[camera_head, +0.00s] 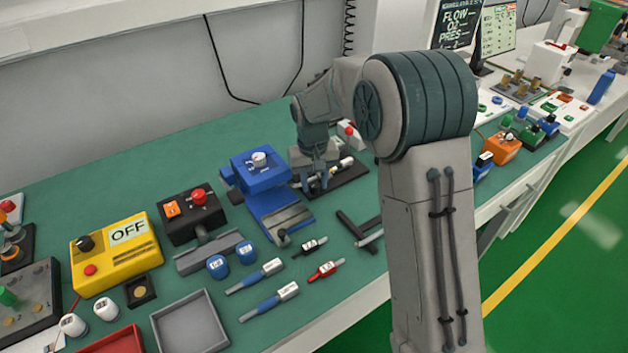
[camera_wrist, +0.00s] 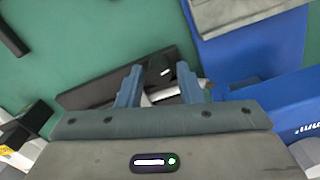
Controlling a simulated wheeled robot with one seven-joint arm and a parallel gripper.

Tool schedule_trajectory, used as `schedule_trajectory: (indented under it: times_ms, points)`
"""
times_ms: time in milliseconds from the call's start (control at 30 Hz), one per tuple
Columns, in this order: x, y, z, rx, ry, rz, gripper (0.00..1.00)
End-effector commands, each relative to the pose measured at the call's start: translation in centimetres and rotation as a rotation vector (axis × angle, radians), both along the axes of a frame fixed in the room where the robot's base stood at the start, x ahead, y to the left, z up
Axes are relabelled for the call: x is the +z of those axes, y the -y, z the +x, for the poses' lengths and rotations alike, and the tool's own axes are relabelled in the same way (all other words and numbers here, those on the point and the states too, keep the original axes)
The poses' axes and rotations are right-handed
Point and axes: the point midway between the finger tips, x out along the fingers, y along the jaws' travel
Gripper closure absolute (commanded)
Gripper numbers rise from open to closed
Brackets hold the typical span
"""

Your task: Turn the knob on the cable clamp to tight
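What appears to be the cable clamp is a dark base (camera_head: 352,176) with a pale cylinder (camera_head: 346,163) lying along it, on the green bench. My gripper (camera_head: 316,184) is over its left part, fingers pointing down. In the wrist view, my two blue fingers (camera_wrist: 158,72) stand apart on either side of a dark part with a small white mark (camera_wrist: 166,71); this may be the knob. A pale cylinder (camera_wrist: 162,93) shows between the fingers, lower down. No firm contact shows. My fingers and palm hide part of the clamp, and the knob's setting cannot be read.
A blue vise-like device (camera_head: 262,180) stands close to the left of my gripper. A white box with a red knob (camera_head: 350,131) is just behind. A black angled bracket (camera_head: 357,228) and several small connectors lie in front. Bare bench shows behind the blue device.

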Motion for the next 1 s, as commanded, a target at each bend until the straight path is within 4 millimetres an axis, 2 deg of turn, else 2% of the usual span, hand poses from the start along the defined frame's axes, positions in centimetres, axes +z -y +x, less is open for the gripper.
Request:
schedule_trajectory:
  times_ms: [133,267,500,700,833,1000]
  points:
    - [0.8,0.0,0.0,0.000,0.002,0.001,0.67]
    - [2.8,-0.1,0.0,0.000,0.004,0.001,0.67]
    - [8.5,-0.3,0.0,-0.001,0.006,0.002,0.67]
    - [12.1,-0.4,0.0,-0.001,0.004,0.001,0.67]
    - [13.3,-0.4,-0.1,0.000,0.002,0.001,0.67]
    - [13.8,-0.5,-0.1,0.000,0.000,0.000,0.67]
